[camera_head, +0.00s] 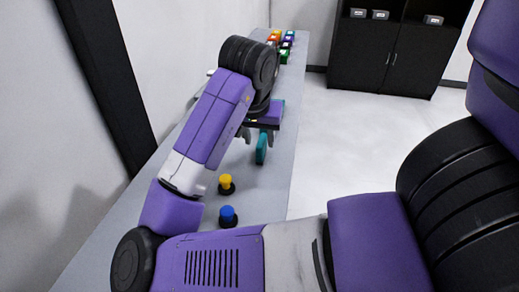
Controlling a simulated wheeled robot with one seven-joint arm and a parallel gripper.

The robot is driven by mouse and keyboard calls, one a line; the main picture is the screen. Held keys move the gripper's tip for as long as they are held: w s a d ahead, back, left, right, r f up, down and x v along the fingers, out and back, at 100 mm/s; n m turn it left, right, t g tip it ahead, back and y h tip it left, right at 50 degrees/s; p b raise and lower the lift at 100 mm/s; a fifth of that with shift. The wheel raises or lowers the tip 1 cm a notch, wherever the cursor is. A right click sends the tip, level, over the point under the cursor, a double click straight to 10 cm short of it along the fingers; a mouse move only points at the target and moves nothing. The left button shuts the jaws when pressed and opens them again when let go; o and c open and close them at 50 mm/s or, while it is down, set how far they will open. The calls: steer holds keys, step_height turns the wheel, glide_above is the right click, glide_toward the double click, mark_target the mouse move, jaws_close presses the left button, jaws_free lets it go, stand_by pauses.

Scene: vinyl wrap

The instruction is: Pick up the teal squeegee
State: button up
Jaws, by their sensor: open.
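My gripper (256,137) hangs over the far half of the grey table, with its fingers pointing down and apart. A teal object (261,150), seemingly the squeegee, shows just under and beside the fingers. Its upper part is hidden by my gripper. A bit of teal also shows behind the purple hand, but I cannot tell if it is the same piece. I cannot tell whether the fingers touch the teal object or whether it stands between them.
A yellow-topped item (226,182) and a blue-topped item (228,214) stand on dark bases on the long grey table (270,185), nearer me. Several small coloured items (285,46) sit at the far end. A wall borders the left. A black cabinet (390,58) stands beyond open floor.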

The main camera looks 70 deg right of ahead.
mark_target(261, 141)
steer(key=x, duration=0.4)
steer(key=shift+s+d+f, duration=0.1)
steer(key=shift+d+f, duration=0.05)
jaws_close()
